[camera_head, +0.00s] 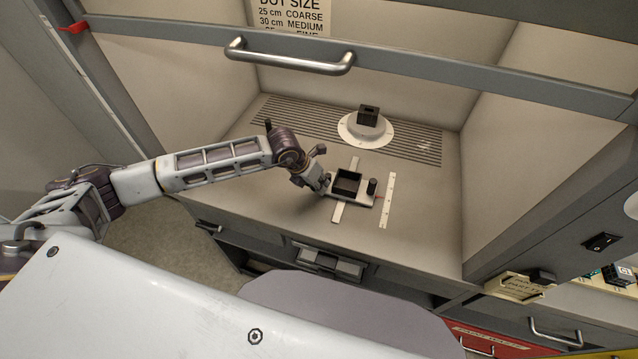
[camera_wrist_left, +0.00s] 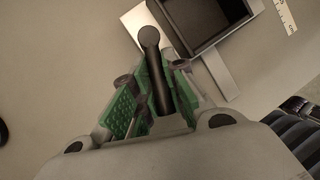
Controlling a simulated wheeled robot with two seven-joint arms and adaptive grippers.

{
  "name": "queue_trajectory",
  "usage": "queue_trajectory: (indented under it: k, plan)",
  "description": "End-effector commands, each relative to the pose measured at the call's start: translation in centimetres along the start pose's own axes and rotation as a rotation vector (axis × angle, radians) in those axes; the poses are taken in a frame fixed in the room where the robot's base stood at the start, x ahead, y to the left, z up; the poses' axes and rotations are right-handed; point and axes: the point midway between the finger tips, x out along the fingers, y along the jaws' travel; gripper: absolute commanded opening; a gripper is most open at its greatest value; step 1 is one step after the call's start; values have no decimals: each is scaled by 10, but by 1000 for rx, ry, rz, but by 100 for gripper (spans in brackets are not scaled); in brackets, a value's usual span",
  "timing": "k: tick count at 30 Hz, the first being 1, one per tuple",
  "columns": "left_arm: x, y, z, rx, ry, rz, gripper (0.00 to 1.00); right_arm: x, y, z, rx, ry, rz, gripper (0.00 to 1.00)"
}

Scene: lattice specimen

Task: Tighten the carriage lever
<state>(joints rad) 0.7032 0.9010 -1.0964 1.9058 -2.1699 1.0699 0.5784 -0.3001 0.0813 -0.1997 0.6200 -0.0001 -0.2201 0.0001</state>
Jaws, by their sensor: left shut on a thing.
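The carriage (camera_head: 358,197) is a light plate on a pale rail (camera_head: 338,212), with a black square tray (camera_head: 347,183) and a black knob (camera_head: 372,186) on it. My left gripper (camera_head: 323,186) is at the left end of the carriage. In the left wrist view, the lever (camera_wrist_left: 150,40) is a dark rod with a round end, between the green-padded fingers of my left gripper (camera_wrist_left: 153,95). The gripper is shut on the lever. The black tray also shows in the wrist view (camera_wrist_left: 192,22). The gripper hides the lever in the head view. My right gripper is not in view.
A white scale strip (camera_head: 387,200) lies right of the carriage. A white round base with a black block (camera_head: 368,116) stands behind it, near a slotted grille (camera_head: 300,123). A raised sash with a metal handle (camera_head: 290,58) crosses above. The cabinet walls bound both sides.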

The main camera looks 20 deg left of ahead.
Motion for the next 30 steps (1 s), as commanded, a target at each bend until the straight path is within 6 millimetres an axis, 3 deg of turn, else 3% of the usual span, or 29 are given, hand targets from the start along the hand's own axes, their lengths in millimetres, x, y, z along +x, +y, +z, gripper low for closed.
queue_trajectory:
  k: [30]
  plan:
    - [-1, 14, 3, 270, 57, -112, 0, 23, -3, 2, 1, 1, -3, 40]
